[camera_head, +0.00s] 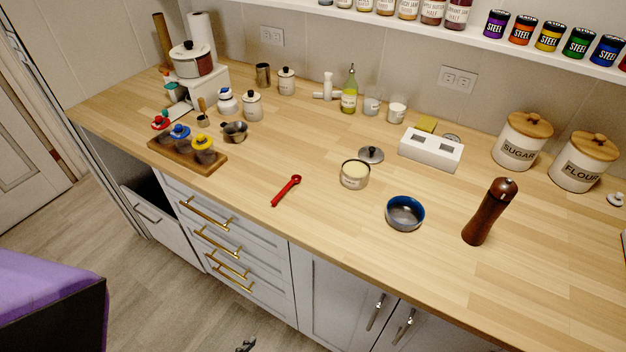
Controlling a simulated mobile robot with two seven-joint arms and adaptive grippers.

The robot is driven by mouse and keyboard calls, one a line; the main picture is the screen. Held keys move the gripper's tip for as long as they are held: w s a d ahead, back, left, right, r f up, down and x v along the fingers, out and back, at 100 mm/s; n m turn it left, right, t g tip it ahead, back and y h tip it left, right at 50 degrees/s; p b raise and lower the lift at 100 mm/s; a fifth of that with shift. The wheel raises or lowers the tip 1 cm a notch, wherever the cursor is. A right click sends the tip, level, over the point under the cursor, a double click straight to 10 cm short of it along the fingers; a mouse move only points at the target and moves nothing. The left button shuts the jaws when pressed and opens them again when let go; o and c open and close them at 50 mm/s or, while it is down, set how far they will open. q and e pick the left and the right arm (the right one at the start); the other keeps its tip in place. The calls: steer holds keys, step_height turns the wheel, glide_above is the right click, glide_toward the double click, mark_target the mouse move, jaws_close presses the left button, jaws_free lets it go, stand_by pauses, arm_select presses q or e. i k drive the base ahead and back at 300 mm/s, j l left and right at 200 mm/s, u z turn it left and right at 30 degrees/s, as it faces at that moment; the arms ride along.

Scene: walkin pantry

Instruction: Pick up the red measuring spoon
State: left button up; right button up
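The red measuring spoon (287,190) lies on the wooden counter (330,220), close to its front edge and above the drawers. Its round bowl is at the far right end, and its handle slants toward the front left. Nothing touches it. A small dark tip (246,345) shows at the bottom edge, low over the floor and well away from the spoon. It looks like the end of my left gripper, but too little shows to tell open from shut. My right gripper is not in view.
Right of the spoon are an open tin (355,174), a blue bowl (405,213) and a pepper mill (490,211). To its left are a wooden tray (213,165) with colored-topped items and a metal cup (235,131). Counter around the spoon is clear.

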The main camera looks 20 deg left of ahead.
mark_target(295, 179)
steer(key=j+z, duration=0.25)
steer(key=j, duration=0.25)
steer(key=j+z, duration=0.3)
steer(key=j, duration=0.25)
steer(key=j+z, duration=0.1)
steer(key=j, duration=0.45)
steer(key=k+j, duration=0.15)
steer(key=j, duration=0.35)
steer(key=z, duration=0.05)
